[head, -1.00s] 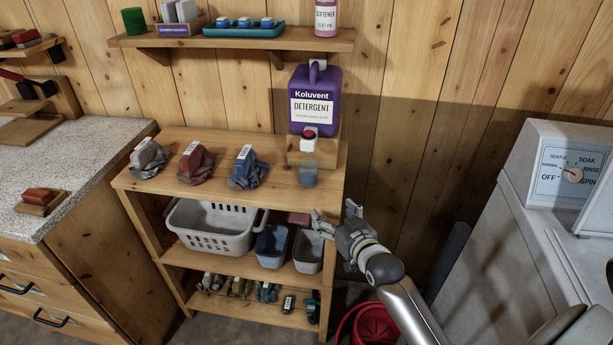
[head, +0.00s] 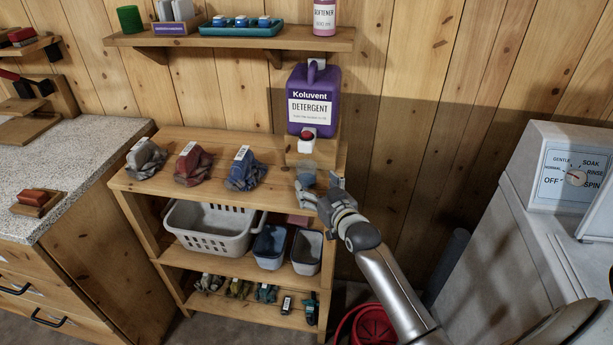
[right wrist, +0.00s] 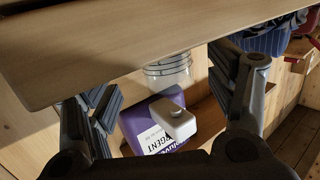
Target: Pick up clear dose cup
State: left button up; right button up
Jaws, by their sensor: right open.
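The clear dose cup (head: 306,178) stands at the front of the wooden shelf top, below the tap of the purple detergent jug (head: 314,98). In the right wrist view the clear cup (right wrist: 168,72), with dark ring marks, shows in the gap between my fingers. My right gripper (head: 321,189) is open and empty at the front right edge of the shelf top, close to the cup. In the head view its fingers partly cover the cup. Whether a finger touches it, I cannot tell. My left gripper is not in view.
The jug sits on a wooden stand (head: 322,155) with its white tap and red button (head: 307,136) above the cup. Grey, red and blue cloths (head: 243,170) lie left on the shelf top (head: 217,139). A grey basket (head: 208,228) and bins (head: 307,250) are below.

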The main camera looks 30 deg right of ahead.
aim_at(311, 181)
jog(key=w, duration=0.4)
jog(key=shift+a+f, duration=0.15)
jog(key=shift+f, duration=0.2)
jog(key=c, duration=0.9)
